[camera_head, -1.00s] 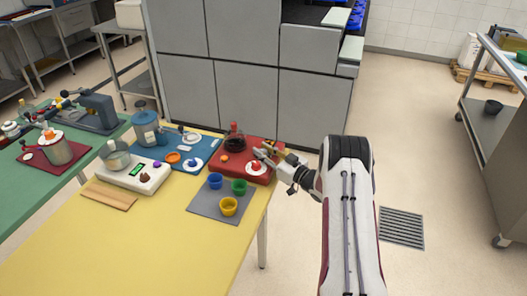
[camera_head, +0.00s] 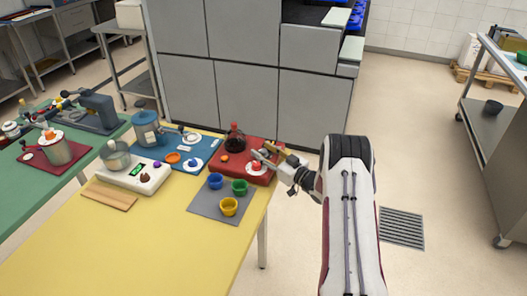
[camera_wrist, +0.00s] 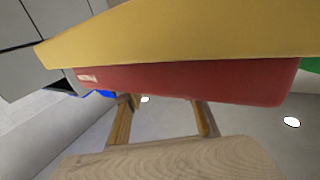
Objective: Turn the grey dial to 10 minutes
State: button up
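In the head view I cannot clearly pick out a grey dial. A red unit (camera_head: 236,169) at the table's right end carries a white round dial with a red knob (camera_head: 256,167). A blue unit (camera_head: 171,159) beside it carries a white dial with a blue knob (camera_head: 191,163). My gripper (camera_head: 262,152) hovers at the red unit's right end, close to the red-knobbed dial; contact is unclear. In the wrist view its two tan fingers (camera_wrist: 162,110) stand apart with nothing between them, and a red body (camera_wrist: 185,82) lies beyond them.
A grey mat (camera_head: 200,206) with blue, green and yellow cups lies in front of the red unit. The yellow table's front (camera_head: 150,245) is clear.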

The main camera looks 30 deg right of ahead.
jog(key=v, duration=1.1)
jog(key=shift+s, duration=0.25)
jog(key=shift+r, duration=0.15)
jog(key=w+a+r+g+h, duration=0.15)
jog(key=w+r+h, duration=0.3)
jog(key=r, duration=0.75)
jog(key=s+a+r+m+g+h, duration=0.1)
jog(key=s+a+r+g+h, duration=0.1)
jog(key=s+r, duration=0.25)
jog(key=s+a+r+m+g+h, duration=0.1)
jog(key=s+a+r+g+h, duration=0.15)
jog(key=r, duration=0.35)
jog(key=s+a+g+y, duration=0.1)
jog(key=s+a, duration=0.5)
jog(key=s, duration=0.6)
jog(key=s+a+m+g+y, duration=0.1)
jog(key=s+a+g, duration=0.1)
jog(key=s+a, duration=0.5)
jog(key=s+a+g+y, duration=0.1)
jog(key=s+a, duration=0.5)
jog(key=s, duration=1.2)
jog(key=shift+a+r+m+g, duration=0.3)
jog(key=shift+r+g, duration=0.05)
jog(key=shift+g, duration=0.45)
